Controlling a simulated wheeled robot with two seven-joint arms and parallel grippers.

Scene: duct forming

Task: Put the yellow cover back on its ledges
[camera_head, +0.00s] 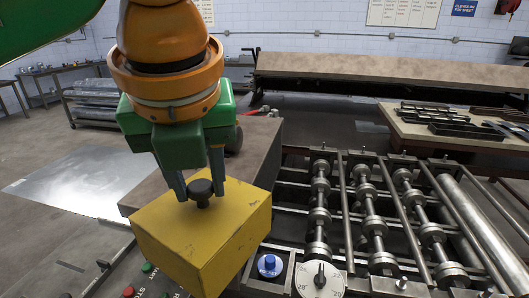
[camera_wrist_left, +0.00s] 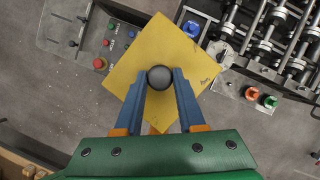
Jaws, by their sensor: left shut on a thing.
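The yellow cover (camera_head: 232,228) is a box-like lid with a dark round knob (camera_head: 201,190) on top. My left gripper (camera_head: 202,184) is shut on the knob from above. In the left wrist view the yellow cover (camera_wrist_left: 150,60) sits turned at an angle below my left gripper (camera_wrist_left: 161,82), with the knob between the blue fingers. The cover is in front of a brown-topped box and left of the roller machine (camera_head: 375,215). I cannot tell whether it hangs free or touches anything beneath. The ledges are not clearly visible. My right gripper is not in view.
A dial (camera_head: 320,279) and a blue knob (camera_head: 270,265) stand right of the cover. A control panel with a red button (camera_wrist_left: 100,63) lies on its other side. A table with tools (camera_head: 450,125) is at the back right. A metal sheet (camera_head: 85,180) lies at left.

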